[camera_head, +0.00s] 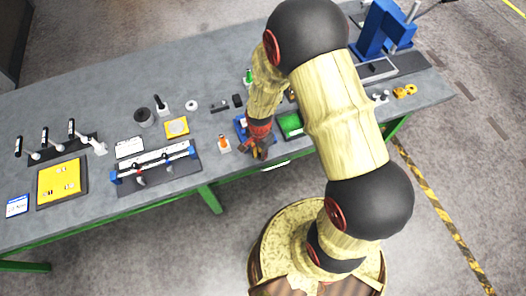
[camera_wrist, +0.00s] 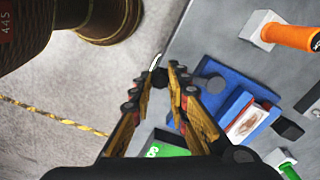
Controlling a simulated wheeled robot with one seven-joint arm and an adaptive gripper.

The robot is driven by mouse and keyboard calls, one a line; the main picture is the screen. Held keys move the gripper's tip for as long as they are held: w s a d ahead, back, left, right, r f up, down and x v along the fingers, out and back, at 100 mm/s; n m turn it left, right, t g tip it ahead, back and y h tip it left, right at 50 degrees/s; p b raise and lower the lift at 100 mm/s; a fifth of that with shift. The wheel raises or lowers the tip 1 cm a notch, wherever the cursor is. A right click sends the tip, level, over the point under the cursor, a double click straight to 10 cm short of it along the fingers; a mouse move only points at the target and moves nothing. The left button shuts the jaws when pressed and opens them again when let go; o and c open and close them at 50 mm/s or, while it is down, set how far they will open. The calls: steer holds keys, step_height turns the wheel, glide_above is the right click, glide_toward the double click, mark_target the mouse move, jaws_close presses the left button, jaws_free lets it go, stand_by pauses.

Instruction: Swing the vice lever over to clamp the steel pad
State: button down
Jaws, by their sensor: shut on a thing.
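The blue vice (camera_head: 240,127) stands near the front edge of the bench, just left of my gripper (camera_head: 262,152). In the wrist view the vice (camera_wrist: 225,84) lies to the right of my gripper (camera_wrist: 166,80). The fingers are closed around a dark knob-like end of the vice lever (camera_wrist: 155,62), with a light curved piece showing just past the fingertips. The lever is mostly hidden by the fingers. A pale block with reddish marks (camera_wrist: 245,122) sits between blue parts of the vice. I cannot tell whether it is the steel pad.
A green tray (camera_head: 290,124) stands close to the right of the vice. An orange-handled tool (camera_head: 223,143) stands to its left. A rail fixture (camera_head: 155,167) and a yellow plate (camera_head: 60,182) lie further left. A blue press (camera_head: 380,30) is at the far right. Floor shows past the bench edge.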

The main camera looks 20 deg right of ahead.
steer(key=shift+a+m, duration=0.2)
steer(key=shift+m, duration=0.2)
steer(key=c, duration=1.7)
jaws_free()
steer(key=shift+r, duration=0.1)
step_height(320, 180, up, 12)
steer(key=shift+a+f, duration=0.1)
